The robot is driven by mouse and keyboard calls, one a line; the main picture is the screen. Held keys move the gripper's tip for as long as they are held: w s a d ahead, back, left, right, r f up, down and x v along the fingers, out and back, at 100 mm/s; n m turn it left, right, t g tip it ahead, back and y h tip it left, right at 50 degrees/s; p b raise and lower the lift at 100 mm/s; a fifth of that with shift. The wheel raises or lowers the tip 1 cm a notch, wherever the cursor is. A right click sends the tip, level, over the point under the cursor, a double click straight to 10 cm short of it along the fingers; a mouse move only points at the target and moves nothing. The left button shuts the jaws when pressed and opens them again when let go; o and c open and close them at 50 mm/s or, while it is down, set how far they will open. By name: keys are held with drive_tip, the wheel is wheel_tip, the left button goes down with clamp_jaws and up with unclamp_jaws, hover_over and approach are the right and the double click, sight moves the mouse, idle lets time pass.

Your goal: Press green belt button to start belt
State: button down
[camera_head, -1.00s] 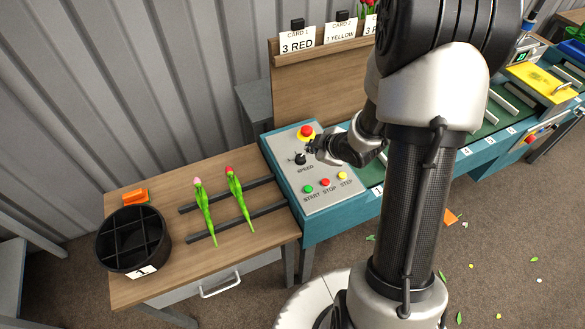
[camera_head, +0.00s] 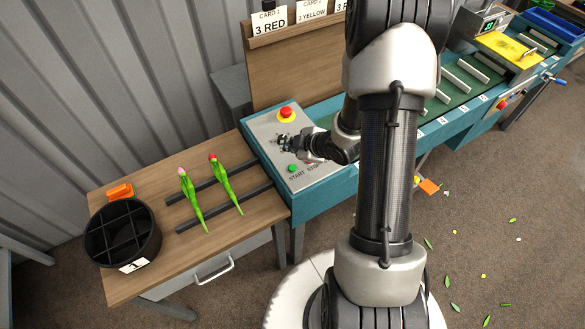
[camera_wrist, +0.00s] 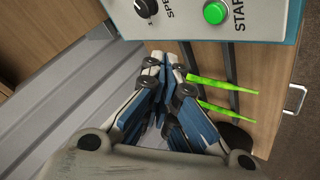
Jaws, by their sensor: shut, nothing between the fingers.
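The green START button (camera_head: 293,168) sits on the grey control panel (camera_head: 268,130) at the left end of the belt. In the wrist view the green button (camera_wrist: 215,12) shows at the top, right of the black speed knob (camera_wrist: 145,8). My gripper (camera_head: 284,142) is over the panel, a little behind the START button in the head view, and appears apart from it. In the wrist view my gripper (camera_wrist: 165,65) is shut and empty, its fingertips below the panel in the picture. The stop and step buttons are mostly hidden by my arm in the head view.
A red emergency button (camera_head: 287,114) stands at the panel's back. The wooden table (camera_head: 125,283) to the left holds two tulips (camera_head: 225,183) on dark rails and a black divided bin (camera_head: 152,240). The belt (camera_head: 455,92) runs right, behind my arm.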

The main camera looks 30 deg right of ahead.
sight(291, 169)
wheel_tip(291, 169, down, 8)
drive_tip(key=b, duration=0.5)
drive_tip(key=shift+r+b, duration=0.25)
drive_tip(key=shift+b, duration=0.05)
drive_tip(key=shift+f, duration=0.15)
idle(0.8)
drive_tip(key=shift+f+b, duration=0.25)
drive_tip(key=shift+b, duration=0.25)
